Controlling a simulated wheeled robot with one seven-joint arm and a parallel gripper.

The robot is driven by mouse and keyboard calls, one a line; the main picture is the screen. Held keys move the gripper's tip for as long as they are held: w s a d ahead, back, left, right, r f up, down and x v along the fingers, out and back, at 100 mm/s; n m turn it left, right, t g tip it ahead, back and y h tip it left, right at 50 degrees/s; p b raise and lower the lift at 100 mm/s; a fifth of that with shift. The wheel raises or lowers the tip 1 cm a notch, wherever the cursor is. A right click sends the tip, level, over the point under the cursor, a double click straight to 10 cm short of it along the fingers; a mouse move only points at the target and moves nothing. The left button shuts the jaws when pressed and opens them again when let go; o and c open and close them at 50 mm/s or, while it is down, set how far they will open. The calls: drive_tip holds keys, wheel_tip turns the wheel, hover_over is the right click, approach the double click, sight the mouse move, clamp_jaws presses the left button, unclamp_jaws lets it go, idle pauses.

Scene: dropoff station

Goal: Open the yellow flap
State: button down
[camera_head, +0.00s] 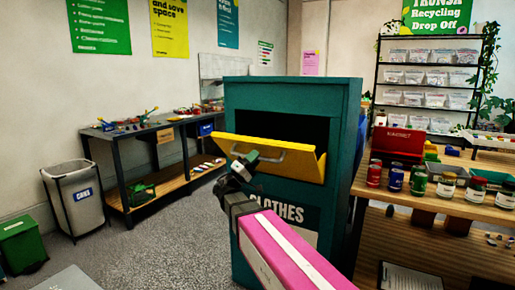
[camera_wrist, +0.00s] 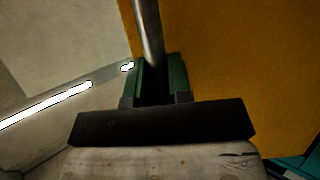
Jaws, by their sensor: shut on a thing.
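The yellow flap (camera_head: 300,160) sits on the front of the teal clothes bin (camera_head: 290,95). It is tilted outward at the top, with a dark opening showing behind it. A grey metal handle (camera_head: 283,156) runs along its front. My gripper (camera_head: 245,160) is at the left end of the handle. In the wrist view, the handle (camera_wrist: 150,35) runs down between the green fingers of my gripper (camera_wrist: 158,80), which is shut on it. The yellow flap (camera_wrist: 230,70) fills the right side of that view.
A table (camera_head: 430,225) with several cans and jars stands close to the bin's right. A workbench (camera_head: 150,130) with small items is at the left. A grey cans bin (camera_head: 75,195) and a green bin (camera_head: 20,240) stand further left. Open floor (camera_head: 170,240) lies left of the clothes bin.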

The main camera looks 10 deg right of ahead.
drive_tip(key=s+a+f+m+h, duration=0.1)
drive_tip(key=f, duration=0.8)
drive_tip(key=s+a+f+g, duration=0.1)
drive_tip(key=s+f, duration=0.1)
drive_tip(key=f, duration=0.7)
drive_tip(key=shift+s+a+f+m+h, duration=0.3)
drive_tip(key=shift+m+h, duration=0.1)
drive_tip(key=c, duration=1.1)
unclamp_jaws()
drive_tip(key=v, duration=1.1)
